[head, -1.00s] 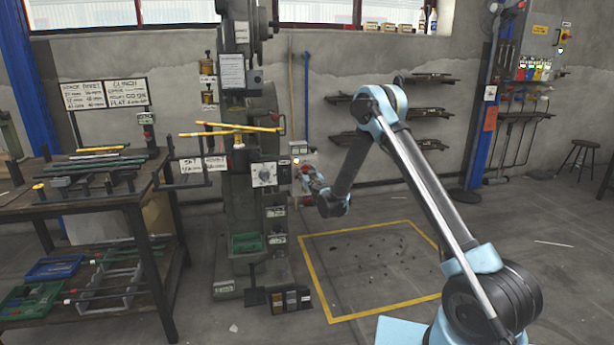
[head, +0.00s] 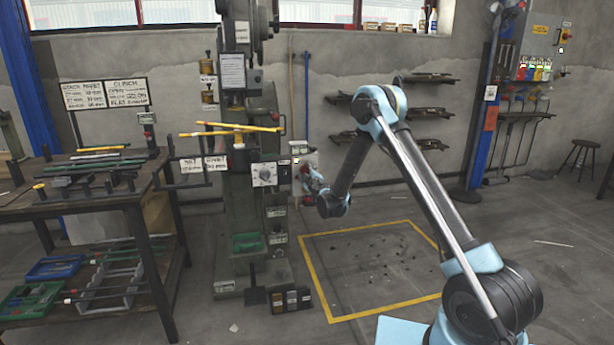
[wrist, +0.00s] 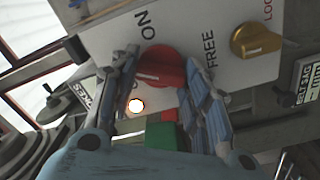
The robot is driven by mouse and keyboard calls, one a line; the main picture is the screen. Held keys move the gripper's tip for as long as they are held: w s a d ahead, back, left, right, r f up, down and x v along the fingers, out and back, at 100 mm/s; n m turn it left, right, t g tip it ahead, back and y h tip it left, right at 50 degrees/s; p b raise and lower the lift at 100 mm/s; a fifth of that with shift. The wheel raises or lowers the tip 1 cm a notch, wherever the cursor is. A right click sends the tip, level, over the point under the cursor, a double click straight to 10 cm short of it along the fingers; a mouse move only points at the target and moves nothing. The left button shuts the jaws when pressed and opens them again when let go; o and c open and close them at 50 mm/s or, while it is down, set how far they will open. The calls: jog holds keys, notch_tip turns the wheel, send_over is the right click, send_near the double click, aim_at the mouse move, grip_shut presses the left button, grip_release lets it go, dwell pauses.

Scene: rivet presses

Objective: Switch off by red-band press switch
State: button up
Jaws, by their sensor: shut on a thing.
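My gripper (wrist: 168,90) is shut on a red rotary knob (wrist: 160,68) on a pale switch panel (wrist: 205,22) in the wrist view. Its fingers lie on either side of the knob. The panel reads ON and FREE; another word beside the left finger is mostly hidden. A white mark shows on the knob, but I cannot tell which word it points to. In the head view my gripper (head: 311,188) is at the pale switch box (head: 302,160) on the right side of the green press (head: 237,200). The knob is hard to make out there.
A gold knob (wrist: 256,40) sits beside the red one, and a lit round lamp (wrist: 136,105) is close to the left finger. A workbench (head: 95,196) stands left of the press. The yellow-outlined floor area (head: 375,265) is clear except for small debris.

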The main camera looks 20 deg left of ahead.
jog(key=n, duration=0.6)
jog(key=shift+s+f, duration=0.1)
jog(key=shift+s, duration=0.1)
jog(key=shift+n, duration=0.4)
jog(key=o, duration=1.1)
jog(key=shift+w+a+f, duration=0.1)
jog(key=shift+c, duration=0.2)
jog(key=v, duration=1.2)
jog(key=shift+w, duration=0.1)
